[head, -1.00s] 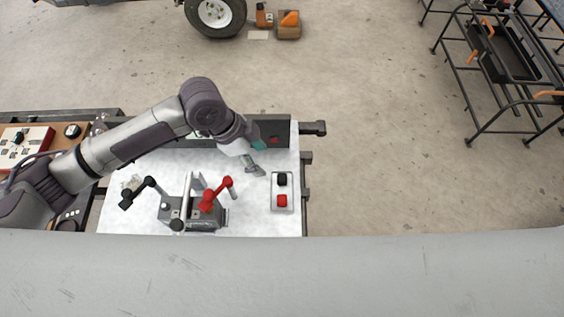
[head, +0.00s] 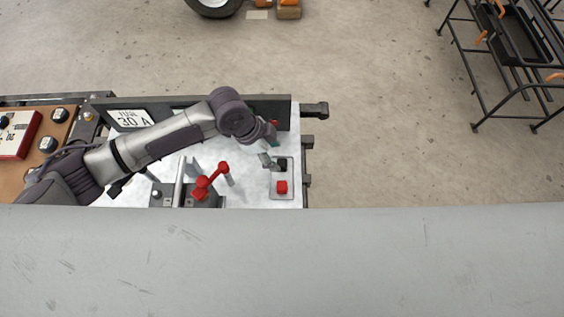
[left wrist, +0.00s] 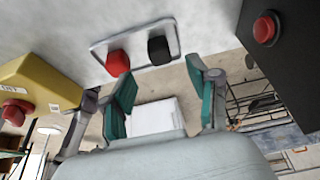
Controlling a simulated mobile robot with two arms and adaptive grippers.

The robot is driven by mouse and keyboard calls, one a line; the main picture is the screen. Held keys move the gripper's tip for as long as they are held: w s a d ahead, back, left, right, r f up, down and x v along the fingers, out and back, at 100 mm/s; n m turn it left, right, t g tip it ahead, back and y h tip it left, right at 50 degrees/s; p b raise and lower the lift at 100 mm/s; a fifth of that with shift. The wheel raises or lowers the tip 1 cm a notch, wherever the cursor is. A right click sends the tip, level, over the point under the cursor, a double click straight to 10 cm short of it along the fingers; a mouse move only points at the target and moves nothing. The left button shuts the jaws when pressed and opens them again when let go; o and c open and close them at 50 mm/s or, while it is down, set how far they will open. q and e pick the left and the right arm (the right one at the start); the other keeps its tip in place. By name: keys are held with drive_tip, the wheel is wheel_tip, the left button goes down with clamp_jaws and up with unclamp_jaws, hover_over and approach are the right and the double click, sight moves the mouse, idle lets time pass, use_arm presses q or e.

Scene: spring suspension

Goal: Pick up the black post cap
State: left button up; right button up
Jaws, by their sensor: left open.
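The black post cap (head: 282,164) sits on a light plate (head: 275,195) at the right side of the white work surface, above the red cap (head: 282,187). In the left wrist view the black cap (left wrist: 159,50) is beside the red cap (left wrist: 118,63), on the same plate. My left gripper (head: 270,160) is just left of the black cap in the head view. In the left wrist view its teal-padded fingers (left wrist: 164,95) are spread apart with nothing between them. The black cap lies beyond the fingertips. My right gripper does not show.
A clamp-like fixture with a red-knobbed lever (head: 210,180) stands left of the plate. A dark raised wall (head: 185,103) runs along the back of the surface. A yellow box with a red button (left wrist: 38,85) shows in the left wrist view.

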sight(281, 163)
use_arm(q)
drive_tip(key=x, duration=0.5)
drive_tip(key=shift+f, duration=0.15)
drive_tip(key=c, duration=0.9)
